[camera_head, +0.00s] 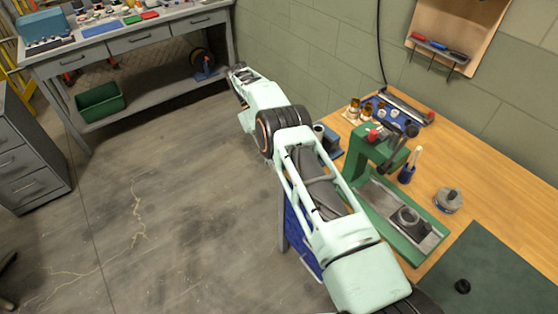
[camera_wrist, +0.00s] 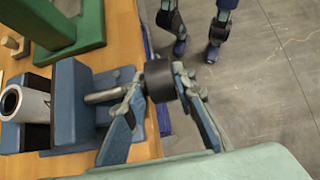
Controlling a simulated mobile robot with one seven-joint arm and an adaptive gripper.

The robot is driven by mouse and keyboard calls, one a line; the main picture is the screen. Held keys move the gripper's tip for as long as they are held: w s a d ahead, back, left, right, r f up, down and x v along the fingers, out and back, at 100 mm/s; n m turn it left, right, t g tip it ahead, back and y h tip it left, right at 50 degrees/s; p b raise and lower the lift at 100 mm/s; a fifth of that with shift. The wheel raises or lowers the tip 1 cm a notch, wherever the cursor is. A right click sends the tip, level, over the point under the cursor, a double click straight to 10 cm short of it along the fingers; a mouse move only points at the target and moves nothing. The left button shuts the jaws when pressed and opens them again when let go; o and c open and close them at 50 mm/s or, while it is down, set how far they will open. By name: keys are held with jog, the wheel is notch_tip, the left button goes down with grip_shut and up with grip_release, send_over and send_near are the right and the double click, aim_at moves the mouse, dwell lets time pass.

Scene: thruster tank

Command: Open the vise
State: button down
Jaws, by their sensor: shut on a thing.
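The blue vise (camera_wrist: 75,100) sits at the bench edge in the wrist view, with a pale metal tube (camera_wrist: 30,104) against its left part. Its metal screw (camera_wrist: 104,96) sticks out to the right and ends in a dark round knob (camera_wrist: 158,80). My gripper (camera_wrist: 160,88) is shut on this knob, one finger on each side. In the head view, part of the vise (camera_head: 331,142) shows just right of my arm. My gripper is hidden there.
A green press (camera_head: 358,160) stands close to the vise on the wooden bench (camera_head: 480,165). Small bottles, a blue holder and a grey round part (camera_head: 448,200) lie around it. A dark green mat (camera_head: 500,270) is at front right. Open floor (camera_head: 190,190) lies left.

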jog(key=shift+s+a+f, duration=0.25)
jog(key=shift+s+a, duration=0.05)
jog(key=shift+s, duration=0.05)
jog(key=c, duration=1.8)
grip_release()
jog(key=shift+o, duration=0.2)
jog(key=shift+r, duration=0.15)
jog(key=shift+w+d+r, duration=0.1)
jog(key=shift+w, duration=0.05)
jog(key=shift+r, duration=0.1)
jog(key=shift+d+r+t+y+p, duration=0.1)
jog(key=shift+t+y+p, duration=0.6)
jog(key=shift+t+p, duration=0.25)
